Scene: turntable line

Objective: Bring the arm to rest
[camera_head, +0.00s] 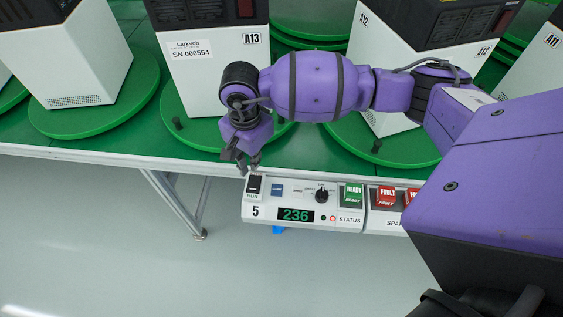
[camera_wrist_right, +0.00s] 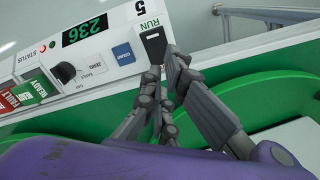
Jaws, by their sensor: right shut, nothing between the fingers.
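My purple right arm reaches in from the right side of the head view. Its gripper (camera_head: 248,165) is shut and empty, with its fingertips just above the RUN switch (camera_head: 254,186) of the control box (camera_head: 262,212). In the right wrist view the gripper (camera_wrist_right: 163,75) has its fingertips close together beside the black RUN switch (camera_wrist_right: 153,43). I cannot tell whether they touch it. The box's display (camera_head: 296,215) reads 236. My left gripper does not show.
White machines with dark tops stand on round green turntables (camera_head: 110,112) along the green table (camera_head: 100,148). One is labelled A13 (camera_head: 205,85), another A12 (camera_head: 400,50). Lit READY (camera_head: 351,195) and FAULT (camera_head: 387,196) buttons sit on the boxes. The floor in front is clear.

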